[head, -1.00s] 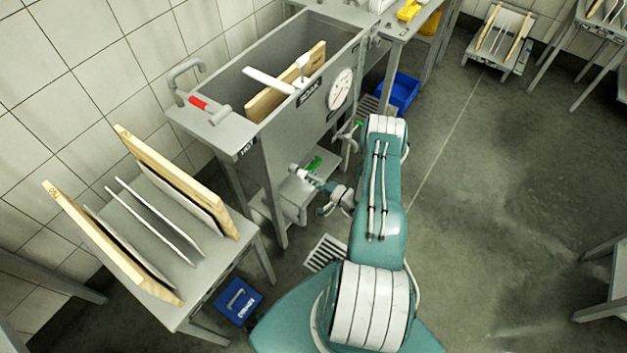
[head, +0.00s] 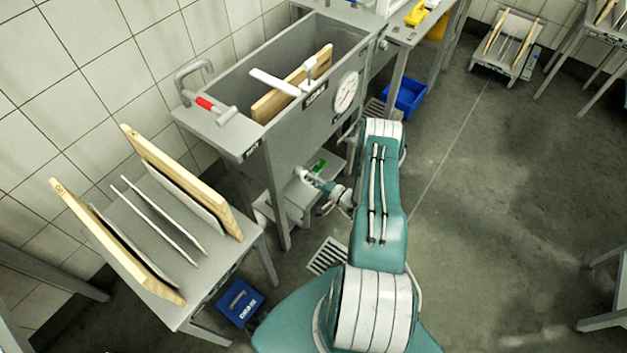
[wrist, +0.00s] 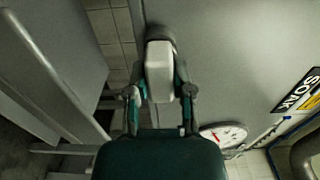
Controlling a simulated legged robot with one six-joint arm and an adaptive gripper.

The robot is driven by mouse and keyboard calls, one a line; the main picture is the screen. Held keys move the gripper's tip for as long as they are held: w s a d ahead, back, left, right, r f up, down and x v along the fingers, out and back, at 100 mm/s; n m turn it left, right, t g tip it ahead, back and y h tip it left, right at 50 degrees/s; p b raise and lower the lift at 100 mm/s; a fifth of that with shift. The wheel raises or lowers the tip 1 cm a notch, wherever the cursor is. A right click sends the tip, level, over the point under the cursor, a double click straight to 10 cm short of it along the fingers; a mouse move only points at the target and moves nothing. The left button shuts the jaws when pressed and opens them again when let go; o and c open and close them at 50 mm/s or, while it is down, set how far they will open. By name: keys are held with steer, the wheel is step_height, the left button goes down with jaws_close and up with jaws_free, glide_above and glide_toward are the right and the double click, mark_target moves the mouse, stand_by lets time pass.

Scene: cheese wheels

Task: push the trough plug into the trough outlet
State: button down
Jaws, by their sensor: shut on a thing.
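The grey steel trough (head: 237,145) stands ahead in the head view, its wall marked SOAK. In the head view my gripper (head: 318,180) is low in front of the trough, small and partly hidden by my arm. In the wrist view my gripper (wrist: 160,93) is shut on the trough plug (wrist: 160,72), a pale block with a dark rounded end. The dark end points toward the grey trough wall (wrist: 225,60); I cannot tell whether it touches. The trough outlet is not visible; the plug may hide it.
A dial gauge (head: 346,92) sits on the trough wall. A board (head: 290,88) leans inside the trough. A rack of boards (head: 222,245) stands at left, a blue box (head: 239,301) below it. A blue bin (head: 405,97) is behind. Floor at right is open.

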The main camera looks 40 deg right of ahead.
steer(key=shift+w+a, duration=0.2)
steer(key=shift+w, duration=0.25)
steer(key=shift+c, duration=2.1)
jaws_free()
steer(key=v, duration=1.2)
